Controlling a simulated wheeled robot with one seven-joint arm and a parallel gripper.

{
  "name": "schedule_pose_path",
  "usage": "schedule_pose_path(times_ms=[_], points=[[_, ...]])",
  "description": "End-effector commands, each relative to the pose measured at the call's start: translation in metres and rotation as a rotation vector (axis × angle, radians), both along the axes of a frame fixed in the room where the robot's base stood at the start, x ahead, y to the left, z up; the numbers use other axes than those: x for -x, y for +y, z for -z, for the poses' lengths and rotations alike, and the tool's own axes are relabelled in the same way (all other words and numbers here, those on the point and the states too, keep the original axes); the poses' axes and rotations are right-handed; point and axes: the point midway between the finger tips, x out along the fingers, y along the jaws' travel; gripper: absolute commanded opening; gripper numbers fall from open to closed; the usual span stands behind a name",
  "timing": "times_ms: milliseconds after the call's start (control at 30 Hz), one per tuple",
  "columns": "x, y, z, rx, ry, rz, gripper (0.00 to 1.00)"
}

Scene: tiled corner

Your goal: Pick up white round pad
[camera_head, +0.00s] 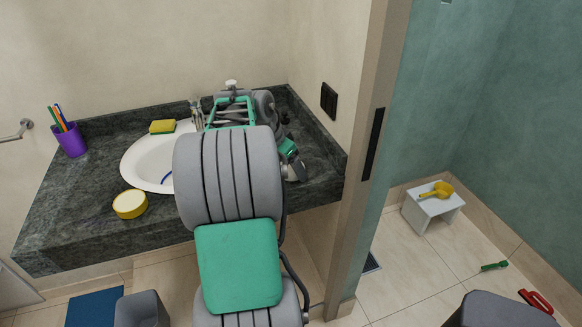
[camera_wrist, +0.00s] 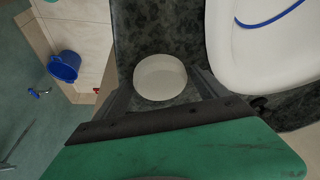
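The white round pad (camera_wrist: 160,77) lies on the dark stone counter in the wrist view, near the white basin. My gripper (camera_wrist: 162,88) is open, with one dark finger toward each side of the pad. The pad shows between the fingers; I cannot tell whether either finger touches it or how high they are above the counter. In the head view my arm hides the pad.
The white basin (camera_wrist: 275,50) is close on the right in the wrist view. In the head view, the counter (camera_head: 70,215) also holds a yellow round tub (camera_head: 130,204), a yellow sponge (camera_head: 162,126) and a purple cup (camera_head: 70,141). A wall edge (camera_head: 365,150) stands right of the counter.

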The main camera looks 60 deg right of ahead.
Motion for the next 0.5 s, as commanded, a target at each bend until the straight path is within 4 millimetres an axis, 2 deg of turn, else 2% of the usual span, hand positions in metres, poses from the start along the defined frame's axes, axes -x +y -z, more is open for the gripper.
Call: schedule_pose_path(times_ms=[67,500], points=[[-0.0001,0.0001,-0.0001,0.0,0.0,0.0,0.77],[-0.0001,0.0002,-0.0005,0.0,0.0,-0.001,0.41]])
